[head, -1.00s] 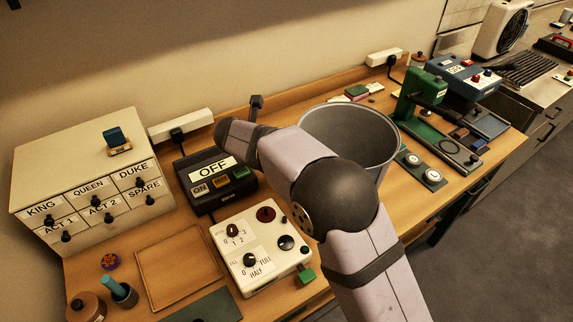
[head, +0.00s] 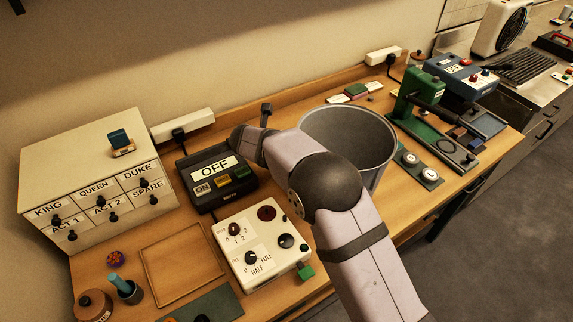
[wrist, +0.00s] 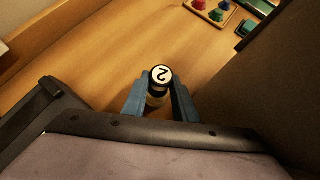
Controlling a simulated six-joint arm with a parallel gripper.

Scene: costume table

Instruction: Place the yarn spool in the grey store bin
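The grey bin (head: 365,125) stands open-topped at the back middle of the table, partly covered by my arm in the head view. In the wrist view my gripper (wrist: 160,88) has its two blue fingers close on either side of a small spool-like cylinder (wrist: 161,75) with a black-rimmed white end marked 2. It appears held; I cannot tell for certain that it is the yarn spool. The wooden top shows beyond it. In the head view my arm hides the fingers and cylinder, on the bin's left side.
A black box marked OFF (head: 213,172) and a white control box (head: 262,247) stand left of my arm. A drawer cabinet (head: 95,180) is at far left. A green press (head: 415,95) stands right of the bin. An empty wooden tray (head: 182,265) lies at front left.

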